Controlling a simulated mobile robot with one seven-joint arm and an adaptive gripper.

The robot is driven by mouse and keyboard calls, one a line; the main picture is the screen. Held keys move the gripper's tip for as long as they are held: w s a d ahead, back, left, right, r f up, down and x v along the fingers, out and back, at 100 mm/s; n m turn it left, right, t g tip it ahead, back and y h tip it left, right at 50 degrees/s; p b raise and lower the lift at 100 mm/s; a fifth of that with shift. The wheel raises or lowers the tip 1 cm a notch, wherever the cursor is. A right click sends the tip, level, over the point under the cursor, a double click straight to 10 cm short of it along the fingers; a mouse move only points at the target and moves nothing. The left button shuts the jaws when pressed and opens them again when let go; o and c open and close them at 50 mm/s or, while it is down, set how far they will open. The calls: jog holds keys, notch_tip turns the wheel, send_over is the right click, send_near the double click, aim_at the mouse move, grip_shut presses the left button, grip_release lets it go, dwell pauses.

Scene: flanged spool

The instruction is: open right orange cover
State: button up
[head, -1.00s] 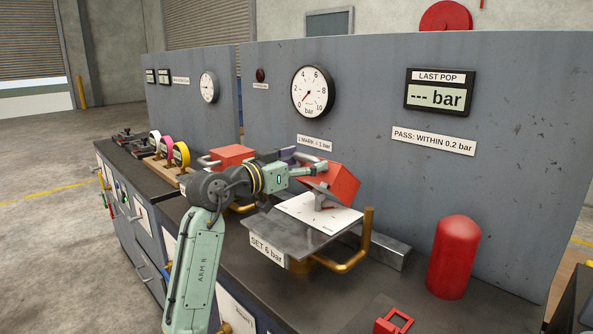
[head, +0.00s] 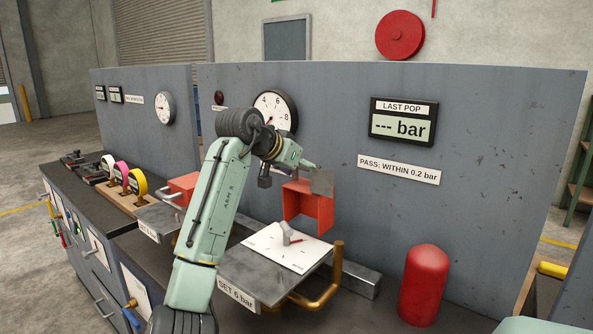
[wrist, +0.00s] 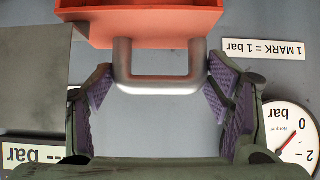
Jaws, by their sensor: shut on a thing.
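The right orange cover (head: 308,202) stands swung up in the head view, its hollow underside facing out. Beneath it, a white dial plate (head: 270,240) with a small grey knob (head: 287,233) lies exposed on the "SET 6 bar" stand (head: 245,278). In the wrist view the cover (wrist: 150,22) is at the top, with its grey U-shaped handle (wrist: 155,87) between my fingers. My gripper (wrist: 158,82) is shut on this handle, one purple-padded finger at each side. In the head view my gripper (head: 305,166) is at the cover's upper edge, its fingers partly hidden.
A left orange cover (head: 184,186) sits on another stand. A bent brass pipe (head: 337,275) and a red cylinder (head: 423,285) stand to the right of the dial plate. A grey plate (head: 322,181) shows beside the gripper. The panel with gauges stands behind.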

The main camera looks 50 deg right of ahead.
jog(key=shift+w+d+r, duration=0.1)
jog(key=shift+d+r, duration=0.35)
jog(key=o, duration=1.6)
jog(key=shift+f+y, duration=0.3)
jog(key=shift+o, duration=0.2)
jog(key=v, duration=1.2)
